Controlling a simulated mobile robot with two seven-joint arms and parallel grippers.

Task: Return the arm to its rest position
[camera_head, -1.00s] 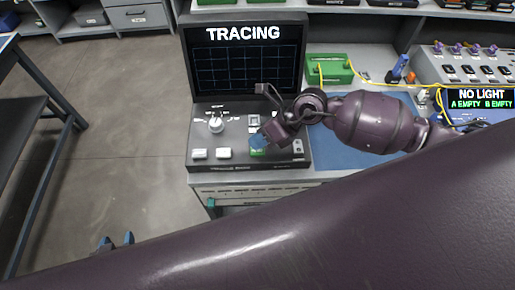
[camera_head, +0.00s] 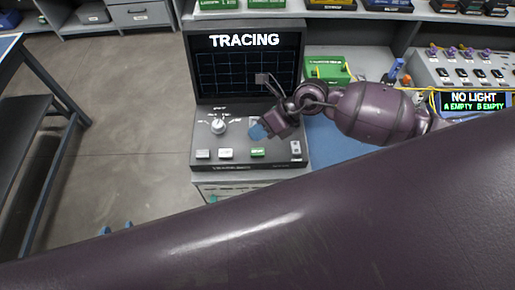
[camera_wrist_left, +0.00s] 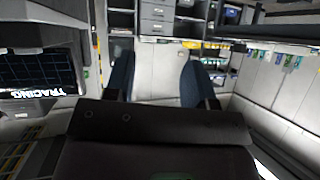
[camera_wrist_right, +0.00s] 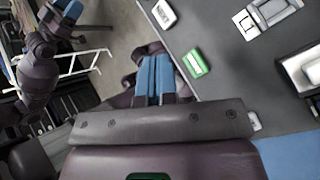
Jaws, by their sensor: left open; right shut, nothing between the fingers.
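My right gripper (camera_head: 258,131) is shut and empty. It hangs above the tracing console (camera_head: 235,164), near the green button (camera_head: 258,152), which shows uncovered. In the right wrist view its blue fingers (camera_wrist_right: 155,79) lie together, with the green button (camera_wrist_right: 195,63) just to their right and apart from them. My left gripper (camera_head: 116,229) shows only its blue fingertips over the floor at lower left; my arm hides the rest. In the left wrist view its fingers (camera_wrist_left: 156,80) are wide apart with nothing between them.
The console's screen (camera_head: 246,68) reads TRACING. A green box (camera_head: 327,69) and a grey device (camera_head: 465,69) with a NO LIGHT display (camera_head: 474,101) stand to the right. Open floor (camera_head: 115,110) lies left.

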